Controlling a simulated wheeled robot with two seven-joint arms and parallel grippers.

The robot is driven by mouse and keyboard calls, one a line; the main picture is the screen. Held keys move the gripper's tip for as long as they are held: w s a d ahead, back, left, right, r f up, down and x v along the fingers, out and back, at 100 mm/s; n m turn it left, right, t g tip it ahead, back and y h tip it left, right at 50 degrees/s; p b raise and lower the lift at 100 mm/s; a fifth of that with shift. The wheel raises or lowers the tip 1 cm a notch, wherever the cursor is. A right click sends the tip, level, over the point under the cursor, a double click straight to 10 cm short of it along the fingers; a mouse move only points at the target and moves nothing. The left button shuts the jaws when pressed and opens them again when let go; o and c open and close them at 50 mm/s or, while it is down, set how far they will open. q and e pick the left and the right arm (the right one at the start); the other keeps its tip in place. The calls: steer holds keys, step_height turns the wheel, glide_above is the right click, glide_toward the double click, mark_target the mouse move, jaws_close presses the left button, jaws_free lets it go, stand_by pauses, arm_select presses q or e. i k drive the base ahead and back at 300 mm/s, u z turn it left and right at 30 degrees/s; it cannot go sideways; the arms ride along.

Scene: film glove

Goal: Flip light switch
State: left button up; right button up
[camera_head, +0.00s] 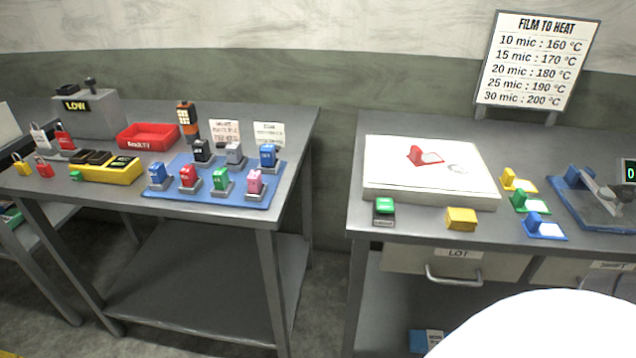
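A small dark box with a green top (384,210) sits at the front left of the right table, by the near left corner of a white light panel (400,180). It looks like a switch, but I cannot tell its position for sure. A red piece with a clear tab (420,155) lies on the panel. Neither my left nor my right gripper is in view.
The right table (480,231) also bears a yellow block (461,218), several coloured tabbed pieces and a blue-based device (597,200). The left table (295,165) bears a blue mat of stamp-like items and a red tray (148,136). A floor gap separates the tables.

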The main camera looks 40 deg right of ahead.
mark_target(384, 205)
steer(key=u, duration=1.8)
steer(key=k, duration=1.2)
steer(key=z, duration=1.8)
